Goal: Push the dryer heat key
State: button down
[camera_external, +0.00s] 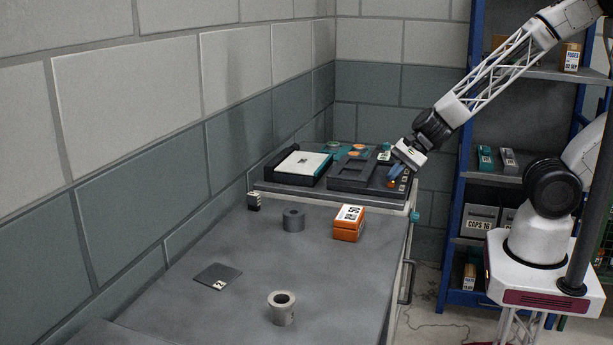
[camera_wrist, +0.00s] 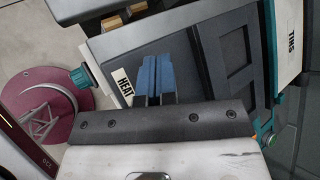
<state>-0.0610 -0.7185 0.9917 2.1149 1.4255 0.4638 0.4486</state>
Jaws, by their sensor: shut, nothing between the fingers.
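A white plate marked HEAT (camera_wrist: 122,86) shows in the wrist view, on the dark panel just left of my fingers. Whether this plate is the key itself or only its label, I cannot tell. My gripper (camera_wrist: 154,66) is shut and empty, its two blue fingers side by side over the dark panel. In the external view my gripper (camera_external: 394,174) is low at the right edge of the dark unit (camera_external: 350,177) at the far end of the bench. Whether the fingertips touch the panel, I cannot tell. The HEAT lettering is not readable in the external view.
A teal knob (camera_wrist: 83,76) sticks out beside the panel. A white TIME plate (camera_wrist: 290,36) lies to the right. On the bench are an orange box (camera_external: 348,230), a grey ring (camera_external: 293,220), a hollow cylinder (camera_external: 282,308) and a flat plate (camera_external: 218,275). Blue shelving (camera_external: 463,130) stands behind.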

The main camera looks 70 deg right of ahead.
aim_at(393, 183)
jog(key=shift+f, duration=0.1)
jog(key=shift+r, duration=0.95)
dwell(0.4)
notch_tip(393, 183, up, 6)
dwell(0.8)
